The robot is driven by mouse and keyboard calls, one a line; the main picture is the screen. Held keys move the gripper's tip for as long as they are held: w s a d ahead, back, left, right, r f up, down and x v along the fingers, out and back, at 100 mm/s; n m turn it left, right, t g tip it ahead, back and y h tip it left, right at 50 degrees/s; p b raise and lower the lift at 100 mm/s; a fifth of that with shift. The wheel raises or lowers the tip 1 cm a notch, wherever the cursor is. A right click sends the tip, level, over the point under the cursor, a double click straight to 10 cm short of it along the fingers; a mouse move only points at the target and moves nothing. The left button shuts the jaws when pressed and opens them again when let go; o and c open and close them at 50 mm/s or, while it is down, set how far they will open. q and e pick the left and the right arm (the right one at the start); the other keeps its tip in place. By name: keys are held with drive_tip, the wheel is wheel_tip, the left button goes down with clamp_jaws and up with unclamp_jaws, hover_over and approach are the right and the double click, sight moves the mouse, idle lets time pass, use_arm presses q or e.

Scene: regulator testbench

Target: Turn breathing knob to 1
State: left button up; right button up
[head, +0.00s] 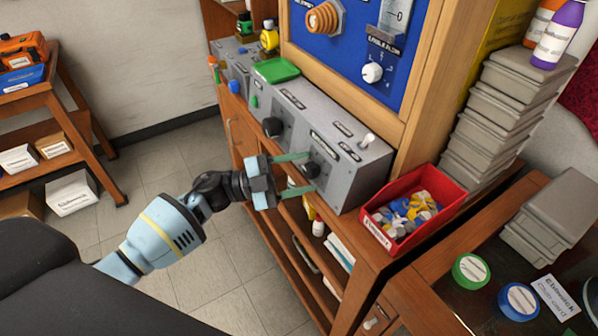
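A grey regulator box (340,130) stands on the wooden bench, with two black knobs on its sloped front. One black knob (311,170) is on the nearer right part, and another black knob (272,127) is farther left. The labels are too small to read, so I cannot tell which is the breathing knob or its setting. My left gripper (309,172) points at the nearer knob with its green fingers apart, one above and one below it. I see no clear contact with the knob. My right gripper is not in view.
A red bin (440,181) of small colored parts stands just right of the box. A blue panel (352,45) with a white knob (372,73) rises behind. Grey trays (508,95) are stacked at right. Open shelves (290,255) lie below the bench edge.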

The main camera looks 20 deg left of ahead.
use_arm(q)
drive_tip(key=shift+s+a+f, duration=0.25)
drive_tip(key=shift+a, duration=0.2)
drive_tip(key=b+v, duration=0.1)
drive_tip(key=v, duration=0.5)
drive_tip(key=shift+s+a, duration=0.15)
drive_tip(key=shift+a, duration=0.2)
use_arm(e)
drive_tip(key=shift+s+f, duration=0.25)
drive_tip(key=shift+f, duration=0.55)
